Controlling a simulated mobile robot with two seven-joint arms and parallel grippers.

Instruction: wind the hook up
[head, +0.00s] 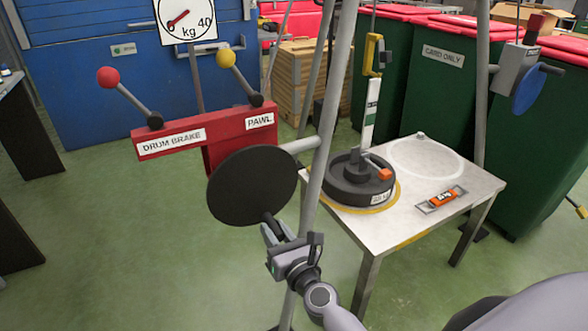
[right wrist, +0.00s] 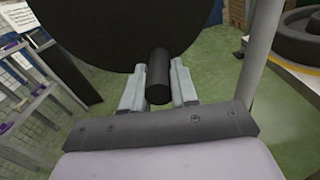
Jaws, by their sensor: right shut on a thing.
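A yellow hook (head: 376,55) hangs at the upper middle, above a black round weight (head: 345,190) on the table. A white upright strip (head: 370,115) lies between hook and weight; I cannot tell whether they are joined. My right gripper (head: 277,234) is shut on the handle (right wrist: 158,75) of the black crank disc (head: 250,185). The dark disc also fills the top of the right wrist view (right wrist: 110,30), with a finger on either side of the handle. A red bracket beside the disc carries the red-knobbed drum brake lever (head: 132,100) and yellow-knobbed pawl lever (head: 240,80). My left gripper is out of view.
The metal table (head: 400,225) has a white ring marking and an orange-and-silver level (head: 441,199). Grey frame legs (head: 325,120) rise beside the disc. Green bins (head: 430,80) stand behind; a blue wheel (head: 528,90) is at right. The dial (head: 187,20) reads kilograms.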

